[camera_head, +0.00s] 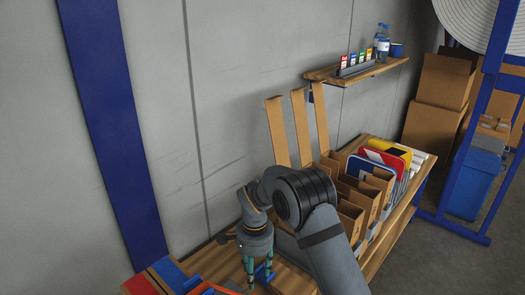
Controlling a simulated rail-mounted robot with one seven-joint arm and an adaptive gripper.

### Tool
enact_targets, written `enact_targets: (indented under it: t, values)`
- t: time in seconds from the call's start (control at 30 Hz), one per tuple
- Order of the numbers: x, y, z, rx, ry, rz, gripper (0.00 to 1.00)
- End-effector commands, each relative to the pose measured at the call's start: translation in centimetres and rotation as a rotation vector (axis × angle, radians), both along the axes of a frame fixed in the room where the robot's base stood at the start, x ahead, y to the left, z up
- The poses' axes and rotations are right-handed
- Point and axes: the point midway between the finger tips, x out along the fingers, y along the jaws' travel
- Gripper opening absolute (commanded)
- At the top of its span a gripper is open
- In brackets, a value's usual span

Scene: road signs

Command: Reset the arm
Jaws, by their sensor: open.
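My gripper (258,269) points down at the lower middle of the view, over the left part of the wooden bench (213,261). Its fingers are apart and I see nothing between them. A blue item lies right by the fingertips; I cannot tell whether they touch it. My grey arm reaches in from the bottom right and hides part of the bench and rack.
A cardboard rack (349,217) with several road signs (374,172) stands on the bench. Red and blue pieces (170,273) lie at the bottom left. A wall shelf (358,73) holds bottles. Cardboard boxes (440,93) and a blue bin (472,182) stand right.

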Motion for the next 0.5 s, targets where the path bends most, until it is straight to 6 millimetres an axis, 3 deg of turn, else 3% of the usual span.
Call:
enact_targets:
  t: [0.03, 0.2, 0.5]
  values:
    - [-0.2, -0.3, 2.0, 0.0, 0.0, -0.001, 0.46]
    - [-0.8, -0.9, 5.1, 0.0, 0.0, -0.001, 0.46]
    - [-1.4, -1.5, 7.7, 0.0, 0.0, 0.0, 0.46]
